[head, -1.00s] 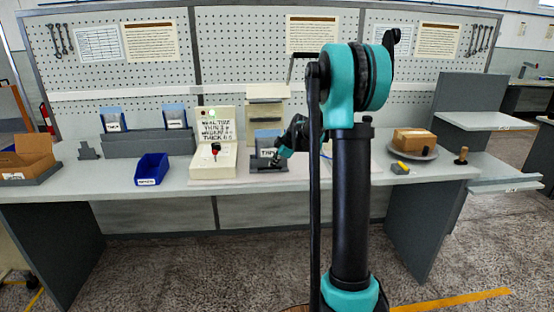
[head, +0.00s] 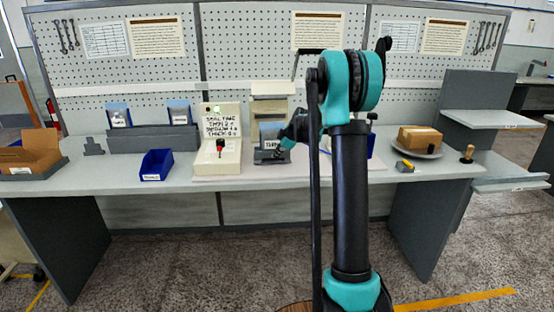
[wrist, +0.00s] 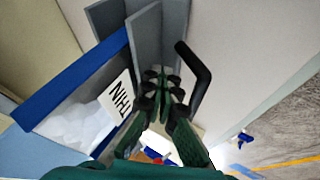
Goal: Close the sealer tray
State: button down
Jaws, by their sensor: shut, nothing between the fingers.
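The sealer tray (head: 268,159) is a grey holder at the foot of the beige sealer, right of the seal-time panel. A blue-and-white pouch (wrist: 75,125) labelled THIN stands in it. In the wrist view, the tray's grey upright plates (wrist: 146,40) are beside the pouch, and a black bent handle (wrist: 203,75) is to their right. My gripper (head: 281,151) is at the tray's front right. In the wrist view my gripper (wrist: 158,84) has its fingertips together, against or very near the grey plate and left of the handle. It holds nothing. Contact cannot be judged.
The beige seal-time panel (head: 221,145) has a red-black knob and a green light. A blue bin (head: 156,165) is left of it. A grey rack (head: 152,138) with two pouches stands behind. A cardboard box (head: 419,137) sits on a round plate at right. The bench front is clear.

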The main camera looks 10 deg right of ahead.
jog(key=w, duration=1.2)
jog(key=shift+w+d, duration=0.25)
jog(key=shift+d, duration=0.15)
jog(key=shift+r, duration=0.15)
